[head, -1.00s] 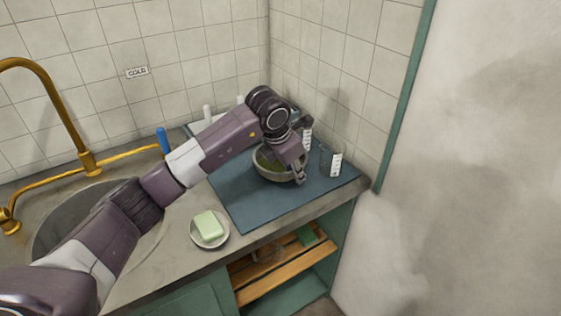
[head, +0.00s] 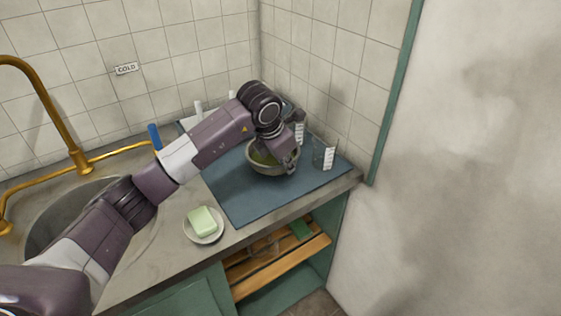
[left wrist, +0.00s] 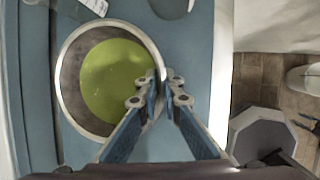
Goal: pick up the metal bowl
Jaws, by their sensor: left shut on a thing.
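The metal bowl (head: 258,168) is on or just above the blue mat at the back of the counter; I cannot tell if there is a gap under it. In the left wrist view the bowl (left wrist: 68,92) is round with a pale rim and holds something green (left wrist: 112,82). My left gripper (head: 289,164) is at the bowl's right side. In the left wrist view its fingers (left wrist: 160,88) are shut on the rim, one inside and one outside. My arm covers part of the bowl in the head view. My right gripper is not in view.
A glass beaker (head: 323,154) with a white label stands close to the right of the bowl. Another labelled vessel is behind my gripper. Soap (head: 201,220) lies on a small dish in front left. The mat's front part (head: 245,207) is clear. Tiled walls stand behind and right.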

